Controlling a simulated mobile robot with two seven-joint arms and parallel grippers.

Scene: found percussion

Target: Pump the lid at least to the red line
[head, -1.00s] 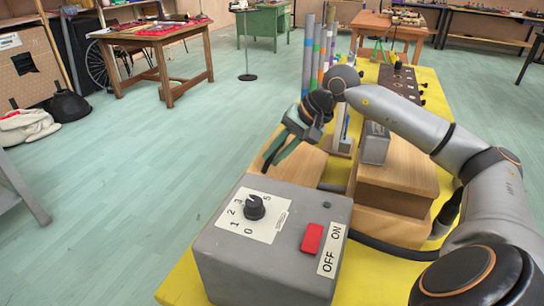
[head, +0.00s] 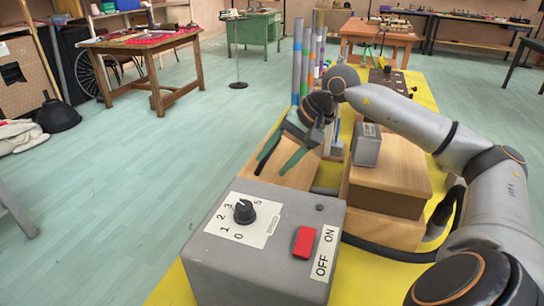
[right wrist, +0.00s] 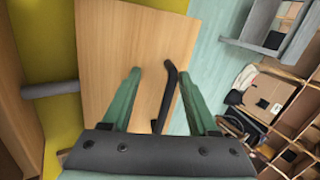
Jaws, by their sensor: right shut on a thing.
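A pale wooden board, apparently the lid (right wrist: 120,50), lies under my right gripper in the right wrist view; in the head view it shows (head: 298,176) behind the grey control box. My right gripper (head: 276,172) has green fingers and points down over this board. In the right wrist view a bent black bar (right wrist: 168,88) runs between the gripper's fingers (right wrist: 158,73). The gripper is shut on this bar, though a gap shows around it. I cannot make out a red line. My left gripper is in neither current view.
The grey control box (head: 225,262) has a numbered black dial (head: 244,211) and a red switch (head: 304,242). A stacked wooden block (head: 392,182) carrying a grey weight (head: 367,146) stands right of the gripper. Coloured tubes (head: 297,62) rise behind.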

